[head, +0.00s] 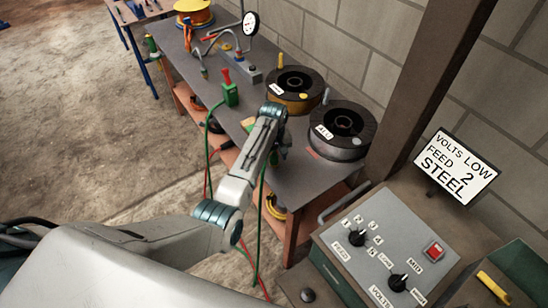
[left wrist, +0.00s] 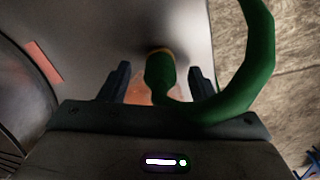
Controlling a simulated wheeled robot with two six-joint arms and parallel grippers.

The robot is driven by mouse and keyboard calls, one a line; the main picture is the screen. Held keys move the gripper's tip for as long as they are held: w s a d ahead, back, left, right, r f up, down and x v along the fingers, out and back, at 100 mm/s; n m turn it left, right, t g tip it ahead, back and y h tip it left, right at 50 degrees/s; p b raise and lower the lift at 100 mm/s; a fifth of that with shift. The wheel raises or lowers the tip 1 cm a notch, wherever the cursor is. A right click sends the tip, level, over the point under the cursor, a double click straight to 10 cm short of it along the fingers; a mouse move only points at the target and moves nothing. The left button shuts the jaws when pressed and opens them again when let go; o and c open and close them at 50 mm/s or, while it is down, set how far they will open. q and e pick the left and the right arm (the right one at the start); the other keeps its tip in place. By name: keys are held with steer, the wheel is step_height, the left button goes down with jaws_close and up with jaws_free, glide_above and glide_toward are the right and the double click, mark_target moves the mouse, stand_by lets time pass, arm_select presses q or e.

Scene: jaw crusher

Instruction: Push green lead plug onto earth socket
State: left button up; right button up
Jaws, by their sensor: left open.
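The green lead plug (left wrist: 160,75) shows in the left wrist view, with a brass-coloured edge at its far end and a thick green lead (left wrist: 255,75) curving off to the right. My left gripper (left wrist: 160,82) is open, its two dark fingers on either side of the plug with gaps visible. In the head view my left gripper (head: 279,150) is over the front part of the bench, and the green lead (head: 260,225) hangs below it. I cannot make out the earth socket; the plug's far end meets a dark patch. My right gripper is not in view.
The grey bench (head: 310,185) carries two wire spools (head: 343,128), a gauge (head: 250,23) and a green block with a red top (head: 230,90). A control panel (head: 385,250) and a sign reading VOLTS LOW, FEED 2, STEEL (head: 457,166) stand right. Red and green leads hang in front.

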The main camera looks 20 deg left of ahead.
arm_select(q)
steer(key=shift+f, duration=0.55)
steer(key=c, duration=1)
steer(key=shift+r, duration=0.15)
